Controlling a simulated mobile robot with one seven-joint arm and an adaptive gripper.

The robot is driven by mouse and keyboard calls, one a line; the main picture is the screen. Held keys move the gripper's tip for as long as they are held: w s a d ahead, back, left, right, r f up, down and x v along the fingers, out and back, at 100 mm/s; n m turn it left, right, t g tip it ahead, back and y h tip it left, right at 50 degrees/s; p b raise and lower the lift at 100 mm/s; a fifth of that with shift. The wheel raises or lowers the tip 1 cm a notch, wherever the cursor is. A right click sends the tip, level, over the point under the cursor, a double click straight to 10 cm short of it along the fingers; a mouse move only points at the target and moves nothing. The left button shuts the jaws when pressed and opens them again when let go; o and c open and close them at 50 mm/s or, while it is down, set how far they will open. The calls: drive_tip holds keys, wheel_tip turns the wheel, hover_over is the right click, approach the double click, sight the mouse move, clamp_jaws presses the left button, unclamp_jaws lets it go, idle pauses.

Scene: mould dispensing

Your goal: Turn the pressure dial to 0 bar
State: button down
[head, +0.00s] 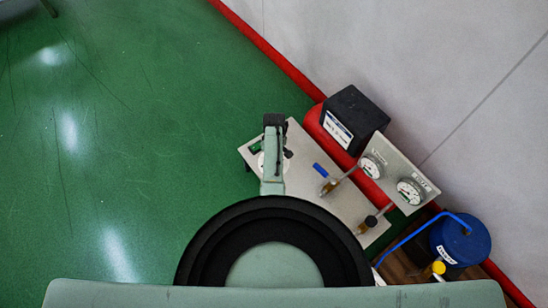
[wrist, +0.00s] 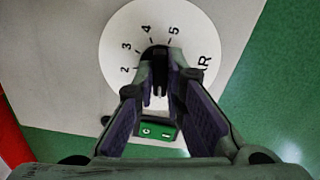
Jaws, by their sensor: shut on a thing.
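The pressure dial (wrist: 122,45) is a white disc on a light panel, with printed numbers 2, 3, 4 and 5 and a letter R visible in the wrist view. Its dark knob (wrist: 154,51) is at the disc's centre. My gripper (wrist: 161,82) is shut on the knob, one finger on each side. The fingers hide part of the knob and the lower part of the scale, so I cannot tell which number the knob points to. In the head view my arm covers most of the dial, and a bit of white disc (head: 261,161) shows beside it.
A black box (head: 353,117), red tank (head: 318,129) and blue container (head: 460,239) stand nearby.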

drive_tip(key=c, duration=1.7)
unclamp_jaws()
drive_tip(key=shift+o, duration=0.2)
drive_tip(key=shift+r, duration=0.1)
wheel_tip(320, 180, up, 12)
